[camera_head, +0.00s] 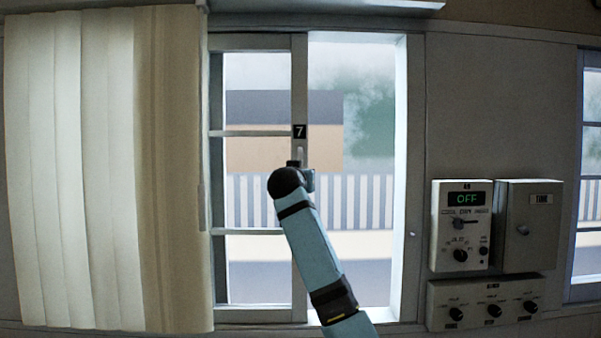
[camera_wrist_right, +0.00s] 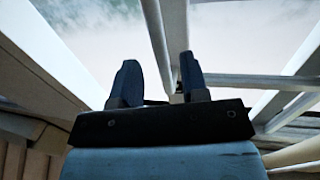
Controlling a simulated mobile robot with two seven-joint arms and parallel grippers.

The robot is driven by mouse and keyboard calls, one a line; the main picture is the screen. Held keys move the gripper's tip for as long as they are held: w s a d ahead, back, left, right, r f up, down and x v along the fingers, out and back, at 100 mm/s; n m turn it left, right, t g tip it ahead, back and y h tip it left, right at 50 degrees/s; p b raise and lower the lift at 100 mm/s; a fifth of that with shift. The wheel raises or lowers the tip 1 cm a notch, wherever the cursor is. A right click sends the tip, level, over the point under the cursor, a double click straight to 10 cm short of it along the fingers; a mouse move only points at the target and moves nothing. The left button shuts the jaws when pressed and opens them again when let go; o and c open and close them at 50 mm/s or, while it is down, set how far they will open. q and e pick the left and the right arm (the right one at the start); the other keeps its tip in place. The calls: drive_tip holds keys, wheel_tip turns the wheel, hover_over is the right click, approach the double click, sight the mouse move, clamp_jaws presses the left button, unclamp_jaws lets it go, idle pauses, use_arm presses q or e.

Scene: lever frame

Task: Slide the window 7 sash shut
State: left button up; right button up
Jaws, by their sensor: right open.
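The window 7 sash (camera_head: 301,85) is a grey-framed sliding pane with a black "7" plate on its right stile. It stands at the left of its opening, with an open gap between it and the right jamb (camera_head: 413,180). A small pale handle (camera_head: 300,154) sits on the stile below the plate. My right gripper (camera_wrist_right: 157,82) is at the stile by the handle, mostly hidden behind my own wrist in the head view. In the right wrist view its two dark fingers are apart, with the sash stile (camera_wrist_right: 157,40) showing between them. Contact with the handle cannot be told. My left gripper is not in view.
A cream curtain (camera_head: 90,170) hangs at the left, beside the sash. Right of the window, a control box reading "OFF" (camera_head: 461,225), a grey box (camera_head: 528,225) and a panel with knobs (camera_head: 485,303) are on the wall. The gap right of the sash looks clear.

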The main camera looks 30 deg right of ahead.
drive_tip(key=shift+p+x, duration=0.45)
drive_tip(key=shift+x, duration=1.55)
clamp_jaws()
